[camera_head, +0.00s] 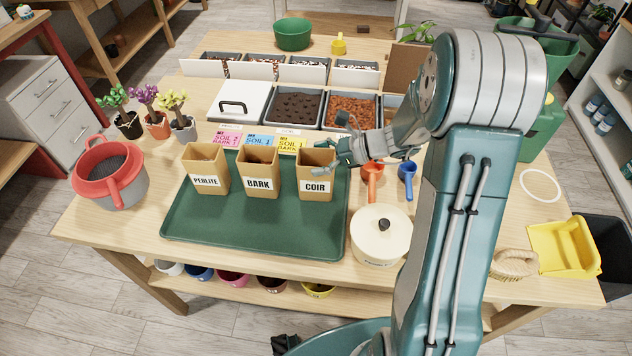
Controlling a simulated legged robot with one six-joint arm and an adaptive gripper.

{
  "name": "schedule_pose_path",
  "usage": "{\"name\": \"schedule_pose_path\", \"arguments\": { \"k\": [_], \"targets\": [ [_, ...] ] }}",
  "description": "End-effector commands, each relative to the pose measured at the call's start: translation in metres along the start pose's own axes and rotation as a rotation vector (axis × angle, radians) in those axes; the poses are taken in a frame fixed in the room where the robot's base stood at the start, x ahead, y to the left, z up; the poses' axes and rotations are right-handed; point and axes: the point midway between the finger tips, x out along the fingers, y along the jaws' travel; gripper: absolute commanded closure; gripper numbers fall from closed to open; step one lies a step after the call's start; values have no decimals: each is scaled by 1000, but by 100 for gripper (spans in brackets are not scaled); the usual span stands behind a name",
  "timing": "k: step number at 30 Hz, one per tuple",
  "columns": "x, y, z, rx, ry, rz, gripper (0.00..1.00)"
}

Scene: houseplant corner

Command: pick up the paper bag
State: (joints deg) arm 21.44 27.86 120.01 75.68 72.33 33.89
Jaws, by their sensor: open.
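Three open-topped brown paper bags stand upright in a row on the green tray (250,238). They are the PERLITE bag (206,164) at left, the BARK bag (260,168) in the middle and the COIR bag (316,172) at right. My gripper (334,146) is open at the upper right edge of the COIR bag, with its fingers by the rim. I cannot tell whether a finger touches the bag. The gripper hides part of that bag's right rim.
Red (372,180) and blue (407,178) scoops lie right of the gripper. A cream lidded pot (381,236) stands at the tray's right front. Soil bins (295,107) stand behind, a red-rimmed grey pot (110,175) at left. The tray's front is clear.

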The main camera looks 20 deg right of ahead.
Motion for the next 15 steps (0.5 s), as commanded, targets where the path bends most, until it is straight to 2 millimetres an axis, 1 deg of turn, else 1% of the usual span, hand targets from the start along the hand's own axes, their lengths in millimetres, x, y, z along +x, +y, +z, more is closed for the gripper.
{"name": "schedule_pose_path", "arguments": {
  "k": [7, 8, 9, 11, 12, 15],
  "targets": [
    [2, 0, 0, 0, 0, -1, 0],
    [2, 0, 0, 0, 0, -1, 13],
    [2, 0, 0, 0, 0, -1, 31],
    [2, 0, 0, 0, 0, -1, 58],
    [2, 0, 0, 0, 0, -1, 74],
    [2, 0, 0, 0, 0, -1, 74]
  ]
}}
